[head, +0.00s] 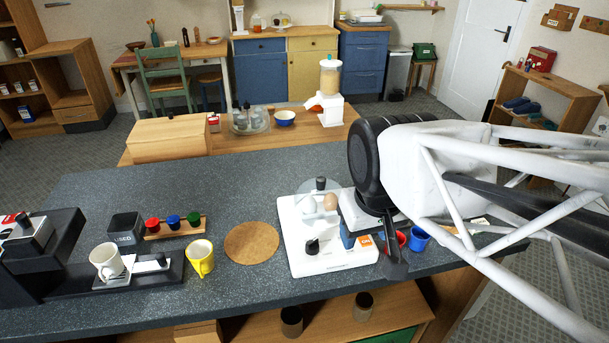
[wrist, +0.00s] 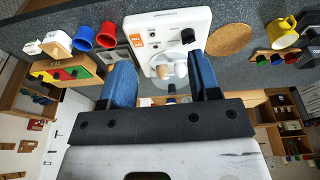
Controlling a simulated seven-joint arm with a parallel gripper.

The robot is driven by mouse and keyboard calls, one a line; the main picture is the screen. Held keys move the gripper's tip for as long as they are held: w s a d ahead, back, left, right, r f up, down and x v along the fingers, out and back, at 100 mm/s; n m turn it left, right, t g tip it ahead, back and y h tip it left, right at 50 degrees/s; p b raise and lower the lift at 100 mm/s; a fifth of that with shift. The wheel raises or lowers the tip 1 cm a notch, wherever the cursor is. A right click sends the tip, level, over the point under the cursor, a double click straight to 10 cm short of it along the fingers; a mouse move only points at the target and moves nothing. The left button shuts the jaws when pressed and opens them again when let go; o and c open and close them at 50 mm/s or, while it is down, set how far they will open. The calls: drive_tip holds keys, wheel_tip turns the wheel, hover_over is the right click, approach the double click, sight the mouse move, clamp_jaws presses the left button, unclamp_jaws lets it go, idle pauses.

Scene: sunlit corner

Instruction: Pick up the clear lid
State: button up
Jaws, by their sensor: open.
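The clear lid (head: 319,194) is a see-through dome with a dark knob on top. It sits on the white appliance (head: 306,258), and pale and brown eggs show at it. In the wrist view the lid (wrist: 172,68) is between my fingers in the picture, with its knob toward the camera. My gripper (head: 371,250) is open, at the right side of the appliance in the head view. In the wrist view my gripper (wrist: 160,58) shows two blue-padded fingers spread apart with nothing held. I cannot tell the exact height of the fingers above the lid.
A red cup (wrist: 107,36) and a blue cup (head: 419,239) stand right of the appliance in the head view. A round cork mat (head: 251,243) and a yellow mug (head: 201,257) are to its left. The grey counter (head: 215,193) is clear behind the mat.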

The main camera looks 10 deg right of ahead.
drive_tip(key=w+r+n+g, duration=0.1)
drive_tip(key=w+n, duration=0.7)
drive_tip(key=w, duration=0.4)
drive_tip(key=n+g, duration=0.2)
drive_tip(key=n, duration=0.7)
hover_over(321, 179)
drive_tip(key=shift+w+a+f, duration=0.1)
drive_tip(key=shift+f, duration=0.5)
drive_tip(key=shift+w+a+f, duration=0.1)
drive_tip(key=shift+f, duration=0.5)
drive_tip(key=shift+f, duration=0.1)
drive_tip(key=shift+d+f, duration=0.1)
drive_tip(key=shift+f, duration=1.1)
drive_tip(key=shift+f, duration=0.15)
drive_tip(key=shift+s+d+f, duration=0.1)
drive_tip(key=shift+s+f, duration=0.05)
drive_tip(key=shift+f, duration=2.35)
drive_tip(key=shift+c, duration=0.4)
clamp_jaws()
